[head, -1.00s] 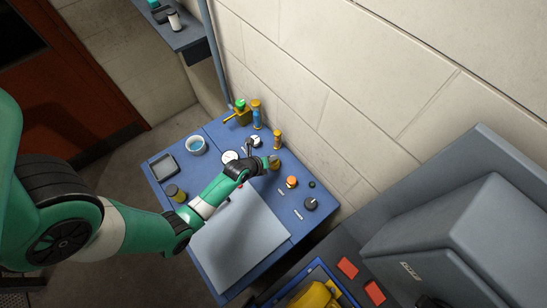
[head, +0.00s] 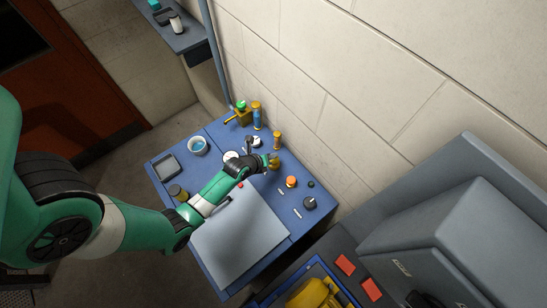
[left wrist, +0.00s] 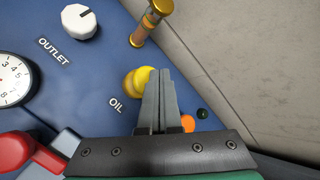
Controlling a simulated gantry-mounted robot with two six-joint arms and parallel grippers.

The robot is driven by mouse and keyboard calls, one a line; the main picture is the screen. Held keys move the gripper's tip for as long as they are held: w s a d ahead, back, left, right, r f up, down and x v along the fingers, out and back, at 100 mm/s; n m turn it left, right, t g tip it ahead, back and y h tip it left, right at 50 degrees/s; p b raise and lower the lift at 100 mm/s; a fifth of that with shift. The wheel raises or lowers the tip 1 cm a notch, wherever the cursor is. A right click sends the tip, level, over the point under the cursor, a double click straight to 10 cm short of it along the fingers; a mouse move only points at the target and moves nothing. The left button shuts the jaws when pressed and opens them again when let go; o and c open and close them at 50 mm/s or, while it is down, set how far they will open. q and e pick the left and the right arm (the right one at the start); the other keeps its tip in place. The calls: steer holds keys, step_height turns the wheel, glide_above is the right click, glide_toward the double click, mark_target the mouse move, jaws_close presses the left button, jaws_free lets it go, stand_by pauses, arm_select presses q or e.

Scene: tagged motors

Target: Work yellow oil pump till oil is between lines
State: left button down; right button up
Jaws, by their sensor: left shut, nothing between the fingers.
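The yellow oil pump (left wrist: 138,80) is a round, stepped yellow knob beside the "OIL" label on the blue panel in the left wrist view. It shows small in the head view (head: 275,164). My left gripper (left wrist: 158,76) is shut and empty. Its fingers overlap the knob's right side in the wrist view; I cannot tell whether they touch it. A sight tube (left wrist: 149,24) with brass ends and amber oil stands beyond the pump; it shows in the head view (head: 277,140). Its lines and oil level are not readable. My right gripper is not in view.
A white OUTLET knob (left wrist: 79,20), a dial gauge (left wrist: 14,82) and a red part (left wrist: 14,150) lie left of the pump. An orange button (left wrist: 188,123) and a green button (left wrist: 203,113) lie right. A blue tube (head: 257,116) and the wall stand behind.

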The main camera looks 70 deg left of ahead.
arm_select(q)
steer(key=shift+r+p, duration=2.35)
steer(key=shift+r, duration=0.25)
steer(key=shift+f, duration=0.1)
